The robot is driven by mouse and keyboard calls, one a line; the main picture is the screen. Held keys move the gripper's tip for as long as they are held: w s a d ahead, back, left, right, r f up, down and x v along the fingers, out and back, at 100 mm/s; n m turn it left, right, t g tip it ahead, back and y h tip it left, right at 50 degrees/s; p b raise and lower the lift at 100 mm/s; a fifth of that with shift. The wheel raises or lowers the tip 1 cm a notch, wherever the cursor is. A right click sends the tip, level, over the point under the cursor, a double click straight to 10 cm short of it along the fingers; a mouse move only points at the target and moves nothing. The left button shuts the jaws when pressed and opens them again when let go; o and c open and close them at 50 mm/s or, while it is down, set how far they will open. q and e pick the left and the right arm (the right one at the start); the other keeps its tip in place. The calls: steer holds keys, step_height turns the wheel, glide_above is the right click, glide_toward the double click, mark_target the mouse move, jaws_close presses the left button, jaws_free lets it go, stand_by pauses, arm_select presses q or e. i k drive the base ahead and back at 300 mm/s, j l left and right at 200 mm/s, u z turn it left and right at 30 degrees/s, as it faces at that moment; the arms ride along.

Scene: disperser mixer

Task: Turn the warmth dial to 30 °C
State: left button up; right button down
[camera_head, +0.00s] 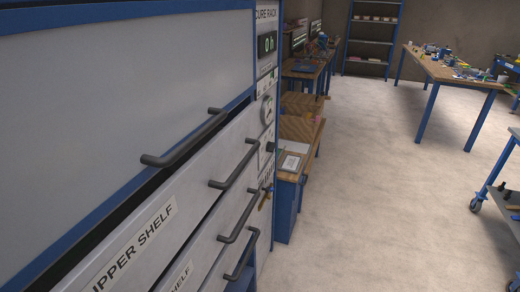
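The cure rack's narrow control panel (266,90) runs down the right edge of the cabinet, seen at a steep slant. A round pale dial face (267,109) with dark marks sits on it, below a dark display (267,45) with green characters. A small dark knob (271,147) sticks out lower down. The panel lettering is too small and slanted to read, so I cannot tell which of these is the warmth dial or where it points. Neither of my grippers shows in this view.
The cabinet has a large grey door (120,80) and drawers with dark bar handles (185,140) sticking out, one labelled "UPPER SHELF". A wooden bench (300,125) stands beyond the panel. Open floor (370,200) lies to the right, with a cluttered table (450,72) farther back.

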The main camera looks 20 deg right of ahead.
mark_target(271, 148)
steer(key=i+l+u, duration=0.1)
steer(key=l+u, duration=0.15)
steer(key=i+l+u, duration=0.1)
steer(key=l+u, duration=0.9)
steer(key=l, duration=2.45)
steer(key=i, duration=0.05)
